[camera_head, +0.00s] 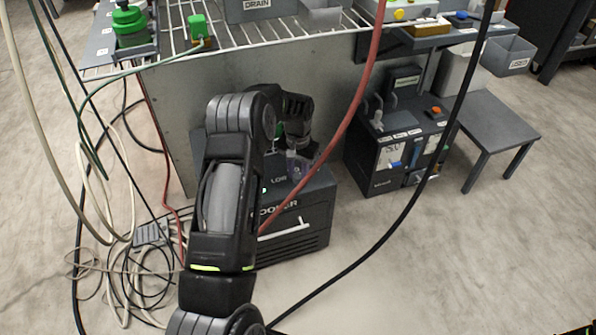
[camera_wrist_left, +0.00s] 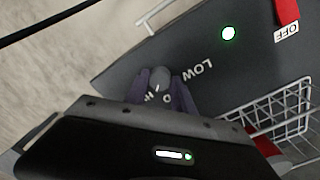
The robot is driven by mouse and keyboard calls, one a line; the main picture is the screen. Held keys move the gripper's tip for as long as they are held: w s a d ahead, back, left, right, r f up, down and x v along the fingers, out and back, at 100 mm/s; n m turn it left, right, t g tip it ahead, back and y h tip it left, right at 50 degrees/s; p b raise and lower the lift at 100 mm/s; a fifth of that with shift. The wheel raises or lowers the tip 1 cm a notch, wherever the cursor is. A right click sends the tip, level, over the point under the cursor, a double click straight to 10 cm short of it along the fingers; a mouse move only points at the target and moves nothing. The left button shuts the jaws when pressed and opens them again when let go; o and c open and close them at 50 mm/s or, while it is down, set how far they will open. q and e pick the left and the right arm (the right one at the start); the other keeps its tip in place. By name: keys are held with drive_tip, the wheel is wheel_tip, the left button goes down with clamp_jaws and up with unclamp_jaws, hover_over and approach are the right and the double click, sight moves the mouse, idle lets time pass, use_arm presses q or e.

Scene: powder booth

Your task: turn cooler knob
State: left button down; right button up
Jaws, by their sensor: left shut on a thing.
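The cooler (camera_head: 312,212) is a dark grey box on the floor, with a light handle on its front. In the left wrist view its top panel (camera_wrist_left: 135,55) shows upside down, with the word LOW and a partly covered label. The cooler knob (camera_wrist_left: 160,78) is a small dark round knob with a pale mark. My left gripper (camera_head: 298,163) reaches down over the cooler's top. Its two fingers (camera_wrist_left: 161,90) are shut on the knob, one on each side. The fingers hide part of the lettering around it. The knob itself cannot be made out in the head view. My right gripper is out of view.
A green light (camera_wrist_left: 229,33) and a red switch (camera_wrist_left: 288,12) marked OFF are on the panel. A wire basket (camera_wrist_left: 285,110) is beside it. A red hose (camera_head: 352,110) and black cable (camera_head: 440,145) hang across the view. A dark unit (camera_head: 395,150) stands right; loose cables lie left.

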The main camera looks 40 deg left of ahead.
sight(298, 175)
use_arm(q)
drive_tip(key=shift+m, duration=0.7)
drive_tip(key=c, duration=1.1)
unclamp_jaws()
drive_tip(key=shift+r, duration=0.1)
wheel_tip(298, 175, up, 8)
drive_tip(key=shift+f+p, duration=0.15)
drive_tip(key=shift+p, duration=0.75)
